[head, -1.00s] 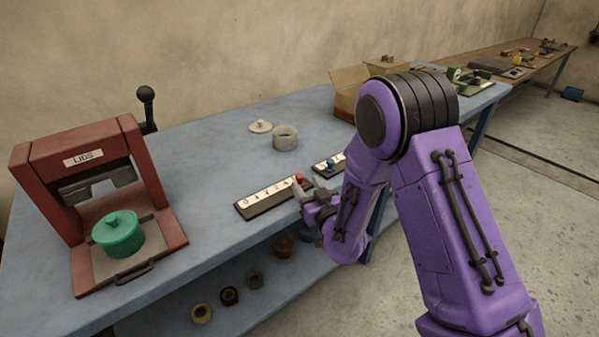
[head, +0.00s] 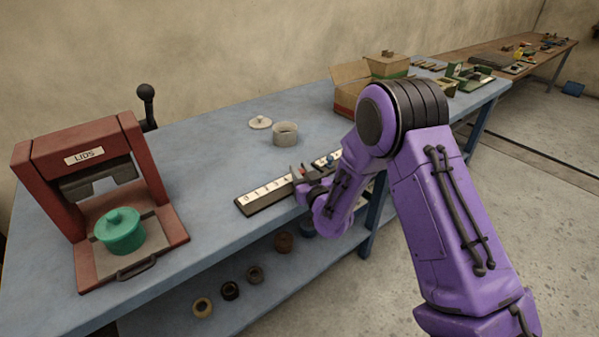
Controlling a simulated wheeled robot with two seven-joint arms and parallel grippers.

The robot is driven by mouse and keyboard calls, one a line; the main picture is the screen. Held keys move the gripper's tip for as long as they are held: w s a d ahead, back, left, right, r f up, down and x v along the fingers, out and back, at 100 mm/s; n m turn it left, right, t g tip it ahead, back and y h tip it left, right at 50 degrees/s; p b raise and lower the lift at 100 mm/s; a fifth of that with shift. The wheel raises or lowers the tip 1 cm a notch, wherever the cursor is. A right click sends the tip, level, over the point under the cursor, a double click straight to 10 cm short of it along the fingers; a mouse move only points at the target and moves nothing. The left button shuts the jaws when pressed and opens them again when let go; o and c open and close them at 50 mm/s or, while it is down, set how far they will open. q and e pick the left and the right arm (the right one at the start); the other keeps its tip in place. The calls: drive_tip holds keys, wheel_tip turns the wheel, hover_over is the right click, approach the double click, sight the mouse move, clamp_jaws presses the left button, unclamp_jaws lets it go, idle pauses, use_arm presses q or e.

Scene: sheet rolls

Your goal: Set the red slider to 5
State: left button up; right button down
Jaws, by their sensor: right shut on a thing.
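The red slider (head: 301,174) is a small red knob on a dark rail with a white number scale (head: 262,192). My left gripper is not in view.
A red press (head: 78,146) labelled LIDS with a green pot (head: 120,232) stands at left. A grey ring (head: 285,135), a pale lid (head: 260,122) and a cardboard box (head: 350,86) are behind.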

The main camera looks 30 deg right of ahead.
drive_tip(key=shift+w+d+r, duration=0.1)
drive_tip(key=shift+d+r, duration=0.15)
drive_tip(key=c, duration=1)
unclamp_jaws()
drive_tip(key=shift+c, duration=0.2)
drive_tip(key=shift+o, duration=0.7)
drive_tip(key=shift+d, duration=0.15)
drive_tip(key=s+a+b, duration=0.1)
drive_tip(key=s+a, duration=0.1)
drive_tip(key=s, duration=0.8)
drive_tip(key=shift+s+b, duration=0.25)
drive_tip(key=shift+b, duration=0.15)
